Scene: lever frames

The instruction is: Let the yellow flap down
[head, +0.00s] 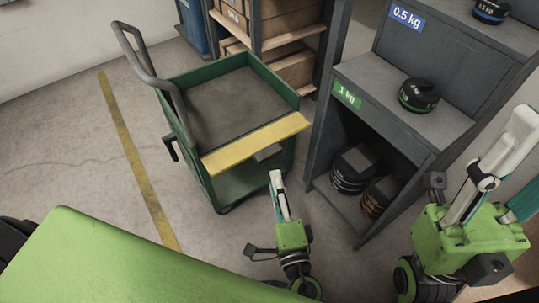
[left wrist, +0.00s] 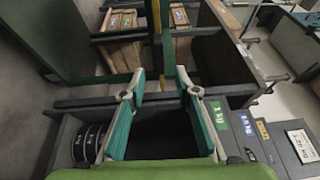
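The yellow flap (head: 257,143) is a long flat board along the near top edge of the green cart (head: 190,165). It sits about level with the rim, with its broad face up. My left gripper (head: 277,178) is just in front of and below the flap in the head view. In the left wrist view its two teal fingers (left wrist: 161,74) stand apart with nothing between them. A narrow yellow strip (left wrist: 157,22), which looks like the flap, shows beyond the fingertips; I cannot tell if they touch. My right gripper (head: 519,130) is at the right, its opening unclear.
A grey shelf unit (head: 390,140) with weights (head: 419,95) stands close on the right of the cart. A rack with wooden boxes (head: 290,20) is behind. The cart's bent handle (head: 145,60) rises on the left. Floor left of the cart is clear.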

